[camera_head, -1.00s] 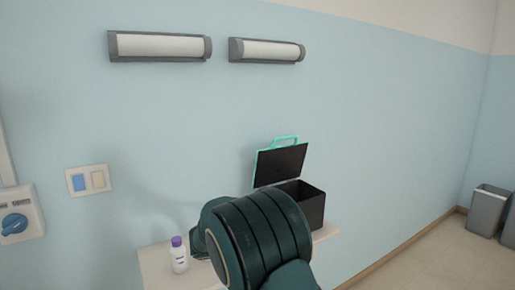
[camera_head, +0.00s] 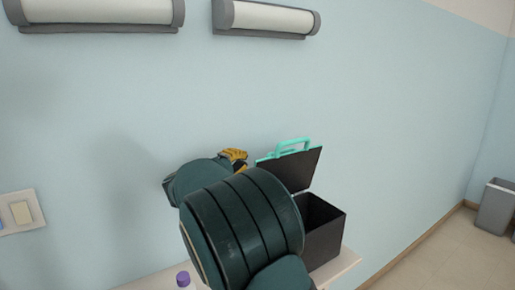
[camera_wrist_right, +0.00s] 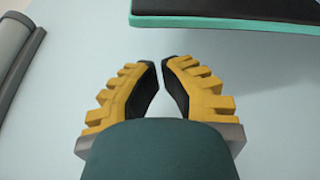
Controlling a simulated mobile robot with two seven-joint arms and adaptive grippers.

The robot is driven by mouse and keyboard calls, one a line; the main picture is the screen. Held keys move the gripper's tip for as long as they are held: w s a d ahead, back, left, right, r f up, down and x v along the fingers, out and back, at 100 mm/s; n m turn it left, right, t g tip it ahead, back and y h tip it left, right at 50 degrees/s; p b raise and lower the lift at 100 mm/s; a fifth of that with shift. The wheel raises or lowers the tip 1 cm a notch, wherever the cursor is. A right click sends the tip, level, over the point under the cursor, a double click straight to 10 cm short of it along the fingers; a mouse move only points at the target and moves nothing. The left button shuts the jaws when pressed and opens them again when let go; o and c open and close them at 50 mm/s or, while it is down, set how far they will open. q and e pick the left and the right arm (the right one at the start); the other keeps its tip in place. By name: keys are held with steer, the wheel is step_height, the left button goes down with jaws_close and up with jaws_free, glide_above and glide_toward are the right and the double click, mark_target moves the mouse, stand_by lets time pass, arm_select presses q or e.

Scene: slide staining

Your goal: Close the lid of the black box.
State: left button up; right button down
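The black box (camera_head: 325,237) stands on the white table, its inside dark and open at the top. Its lid (camera_head: 304,170) is raised at the back, with a teal edge and handle (camera_head: 292,147). My right gripper (camera_head: 240,157), with yellow fingers, is left of the lid and apart from it, partly hidden behind my arm. In the right wrist view, the gripper (camera_wrist_right: 160,64) is empty, its fingertips nearly together with a thin gap. The lid's dark panel and teal edge (camera_wrist_right: 235,24) show beyond it at upper right. My left gripper is not in view.
A purple-capped bottle (camera_head: 183,279) stands on the table (camera_head: 347,262), left of the box. The blue wall is close behind. Two wall lamps hang above (camera_head: 268,17). Grey bins (camera_head: 494,207) stand on the floor at far right.

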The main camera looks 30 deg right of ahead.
steer(key=x, duration=0.9)
steer(key=shift+d+r, duration=0.1)
steer(key=shift+d, duration=0.25)
